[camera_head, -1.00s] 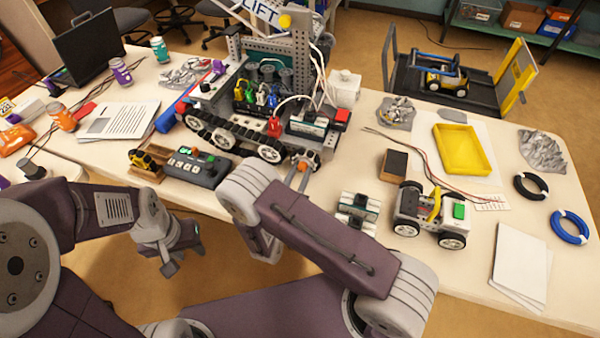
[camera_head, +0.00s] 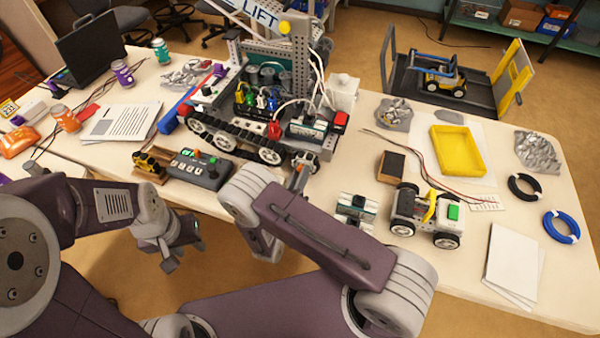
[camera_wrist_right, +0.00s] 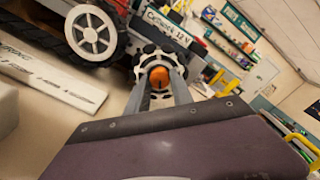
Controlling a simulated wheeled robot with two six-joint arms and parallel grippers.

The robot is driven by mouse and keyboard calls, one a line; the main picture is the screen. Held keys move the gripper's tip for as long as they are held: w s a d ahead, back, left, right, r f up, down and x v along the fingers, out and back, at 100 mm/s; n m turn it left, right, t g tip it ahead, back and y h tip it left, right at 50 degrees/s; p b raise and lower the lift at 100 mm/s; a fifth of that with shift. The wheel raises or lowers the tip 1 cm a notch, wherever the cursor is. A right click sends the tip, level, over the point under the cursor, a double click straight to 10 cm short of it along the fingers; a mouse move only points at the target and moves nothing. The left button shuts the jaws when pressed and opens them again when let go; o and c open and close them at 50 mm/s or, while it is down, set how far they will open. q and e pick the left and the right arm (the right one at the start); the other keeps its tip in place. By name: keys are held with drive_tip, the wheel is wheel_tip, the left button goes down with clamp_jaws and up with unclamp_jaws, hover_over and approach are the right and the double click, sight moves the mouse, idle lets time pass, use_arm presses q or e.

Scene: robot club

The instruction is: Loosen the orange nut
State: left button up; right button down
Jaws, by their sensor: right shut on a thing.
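The orange nut (camera_wrist_right: 160,78) sits at the near end of the large tracked robot model (camera_head: 262,118), in front of a dark hub with light spots. My right gripper (camera_wrist_right: 159,90) is shut on the nut, one finger on each side of it. In the head view this right gripper (camera_head: 298,178) reaches up to the model's near right corner, and the nut is mostly hidden there. My left gripper (camera_head: 180,256) hangs low in front of the table's near edge, away from the model. Whether its fingers are apart is unclear.
A grey controller (camera_head: 199,170) lies left of the right gripper. A battery-like block (camera_head: 352,207) and a small white wheeled car (camera_head: 425,216) stand to the right. A yellow tray (camera_head: 458,151) and loose wires lie farther right. Papers (camera_head: 513,262) lie at the near right.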

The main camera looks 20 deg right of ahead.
drive_tip(key=n+p, duration=0.1)
drive_tip(key=n, duration=0.4)
drive_tip(key=shift+n, duration=0.3)
drive_tip(key=n, duration=0.5)
drive_tip(key=shift+p, duration=0.4)
drive_tip(key=shift+n, duration=0.3)
drive_tip(key=c, duration=1.1)
unclamp_jaws()
drive_tip(key=v, duration=0.9)
drive_tip(key=shift+a+b, duration=0.1)
drive_tip(key=shift+b, duration=0.25)
